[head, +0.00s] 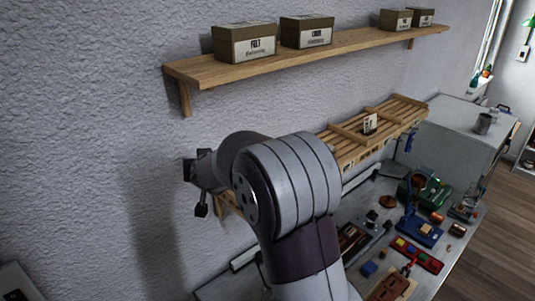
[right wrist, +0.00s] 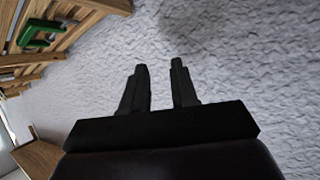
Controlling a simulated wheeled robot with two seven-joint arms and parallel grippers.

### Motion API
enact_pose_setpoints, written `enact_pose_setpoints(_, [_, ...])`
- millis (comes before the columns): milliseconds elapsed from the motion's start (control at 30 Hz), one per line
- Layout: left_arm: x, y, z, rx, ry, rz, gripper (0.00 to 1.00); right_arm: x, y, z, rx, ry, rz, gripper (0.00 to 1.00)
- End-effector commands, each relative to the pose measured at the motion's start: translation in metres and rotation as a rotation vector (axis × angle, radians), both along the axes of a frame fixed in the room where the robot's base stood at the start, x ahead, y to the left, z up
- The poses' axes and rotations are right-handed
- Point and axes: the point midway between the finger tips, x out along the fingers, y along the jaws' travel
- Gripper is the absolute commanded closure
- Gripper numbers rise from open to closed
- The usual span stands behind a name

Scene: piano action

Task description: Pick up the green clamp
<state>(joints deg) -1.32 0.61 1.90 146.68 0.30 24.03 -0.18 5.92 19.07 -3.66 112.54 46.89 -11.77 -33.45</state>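A green clamp-like piece (right wrist: 42,32) shows at the upper left of the right wrist view, on or against a wooden rack; how it is held there is unclear. My right gripper (right wrist: 159,66) is open and empty, its two black fingers apart in front of the bare textured wall, well to the right of the green piece. In the head view, a large grey arm of mine fills the middle, its dark end close to the wall; its fingers are not clear there. It hides part of the rack, and I cannot pick out the clamp there. My left gripper is not in view.
A slatted wooden rack (head: 397,121) is on the wall above a crowded workbench (head: 447,262). A wooden shelf (head: 345,48) with several labelled boxes runs higher up. A grey cabinet (head: 455,142) with a mug (head: 483,124) stands at the right.

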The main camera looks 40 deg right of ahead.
Motion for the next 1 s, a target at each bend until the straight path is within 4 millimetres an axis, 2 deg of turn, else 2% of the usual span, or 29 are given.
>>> enact_pose_setpoints(33, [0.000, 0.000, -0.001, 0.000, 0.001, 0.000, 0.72, 0.031, -0.042, 0.028, -0.032, -0.115, -0.149, 0.72])
enact_pose_setpoints(67, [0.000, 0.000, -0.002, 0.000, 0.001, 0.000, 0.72, 0.043, -0.074, 0.045, -0.056, -0.180, -0.267, 0.72])
enact_pose_setpoints(100, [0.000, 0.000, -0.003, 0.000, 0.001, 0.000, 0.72, 0.051, -0.115, 0.062, -0.081, -0.235, -0.437, 0.72])
enact_pose_setpoints(133, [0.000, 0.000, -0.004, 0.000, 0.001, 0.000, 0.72, 0.050, -0.145, 0.069, -0.089, -0.252, -0.571, 0.72])
enact_pose_setpoints(167, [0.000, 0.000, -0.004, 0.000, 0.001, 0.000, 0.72, 0.044, -0.172, 0.072, -0.086, -0.248, -0.705, 0.72])
enact_pose_setpoints(200, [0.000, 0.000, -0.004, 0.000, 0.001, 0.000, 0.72, 0.033, -0.200, 0.065, -0.060, -0.203, -0.871, 0.72])
enact_pose_setpoints(267, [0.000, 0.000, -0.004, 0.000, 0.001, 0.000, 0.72, 0.015, -0.223, 0.044, 0.022, -0.080, -1.064, 0.72])
enact_pose_setpoints(333, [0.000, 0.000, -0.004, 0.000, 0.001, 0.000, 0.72, 0.000, -0.226, 0.012, 0.157, 0.104, -1.180, 0.72])
enact_pose_setpoints(400, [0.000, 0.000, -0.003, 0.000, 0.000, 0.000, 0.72, -0.006, -0.215, -0.014, 0.292, 0.274, -1.195, 0.72])
enact_pose_setpoints(533, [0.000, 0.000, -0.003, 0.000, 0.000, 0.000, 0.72, -0.008, -0.191, -0.038, 0.450, 0.465, -1.127, 0.72])
enact_pose_setpoints(667, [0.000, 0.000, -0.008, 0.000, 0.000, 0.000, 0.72, -0.008, -0.187, -0.054, 0.491, 0.517, -1.093, 0.72])
enact_pose_setpoints(833, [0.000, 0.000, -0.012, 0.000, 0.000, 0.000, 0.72, -0.010, -0.198, -0.078, 0.490, 0.515, -1.094, 0.72])
enact_pose_setpoints(1000, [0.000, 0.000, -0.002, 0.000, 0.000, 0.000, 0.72, -0.010, -0.209, -0.101, 0.489, 0.514, -1.095, 0.72])
